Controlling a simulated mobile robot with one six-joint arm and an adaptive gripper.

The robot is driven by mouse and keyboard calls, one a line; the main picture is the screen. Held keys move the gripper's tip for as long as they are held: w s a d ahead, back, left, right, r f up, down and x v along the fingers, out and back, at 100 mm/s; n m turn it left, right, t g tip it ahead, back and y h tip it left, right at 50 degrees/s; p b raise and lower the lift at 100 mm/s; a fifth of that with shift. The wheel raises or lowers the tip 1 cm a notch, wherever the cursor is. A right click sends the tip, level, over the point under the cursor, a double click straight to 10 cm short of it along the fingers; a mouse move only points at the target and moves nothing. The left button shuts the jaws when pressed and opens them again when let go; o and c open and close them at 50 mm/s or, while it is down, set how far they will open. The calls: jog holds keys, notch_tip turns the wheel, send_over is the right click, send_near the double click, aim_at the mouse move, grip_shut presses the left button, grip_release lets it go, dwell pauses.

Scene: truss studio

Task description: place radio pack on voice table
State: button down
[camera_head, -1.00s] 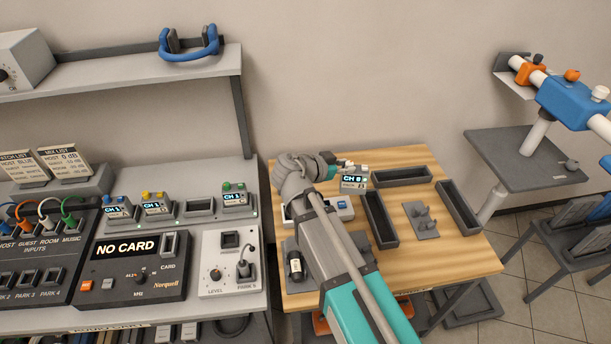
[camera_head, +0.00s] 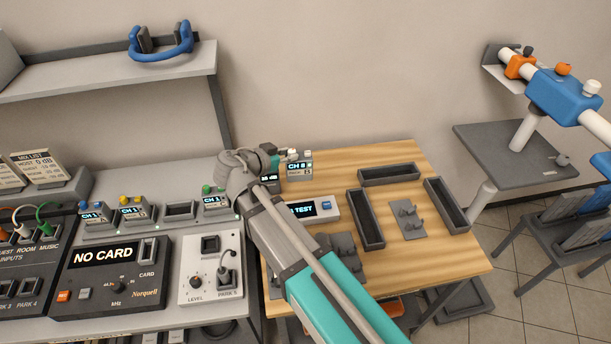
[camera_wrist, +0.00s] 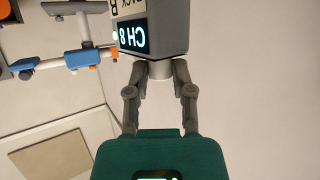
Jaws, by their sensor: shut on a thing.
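The radio pack (camera_head: 299,166) is a small grey box with a lit "CH 8" screen and light knobs on top. My gripper (camera_head: 286,156) is shut on it in the head view, at the back left of the wooden table (camera_head: 445,258), which may be the voice table. The pack appears held above the table; its exact height is unclear. In the wrist view my gripper's fingers (camera_wrist: 160,70) close around a pale round knob of the pack (camera_wrist: 151,32), whose screen shows upside down.
A "TEST" display unit (camera_head: 314,209) and dark trays (camera_head: 389,174) stand on the table. A grey plate with clips (camera_head: 408,218) lies between trays. Left is a grey bench with similar packs (camera_head: 214,203) and a "NO CARD" unit (camera_head: 108,252). Bare wood shows at the table's front right.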

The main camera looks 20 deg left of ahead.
jog(key=shift+s+a, duration=0.1)
jog(key=shift+a, duration=0.05)
jog(key=shift+f, duration=0.1)
jog(key=shift+f+b, duration=0.25)
jog(key=shift+b, duration=0.1)
jog(key=shift+n+y, duration=0.3)
jog(key=shift+y, duration=0.1)
jog(key=w+f+b, duration=0.1)
jog(key=w+d+f+b, duration=0.1)
jog(key=f+b, duration=0.1)
jog(key=w+f+b, duration=0.1)
jog(key=shift+w+d+f+b, duration=0.1)
jog(key=shift+d+f+b, duration=0.25)
jog(key=shift+w, duration=0.1)
jog(key=w+a+f+b, duration=0.1)
jog(key=w+f+b, duration=0.8)
jog(key=w, duration=0.4)
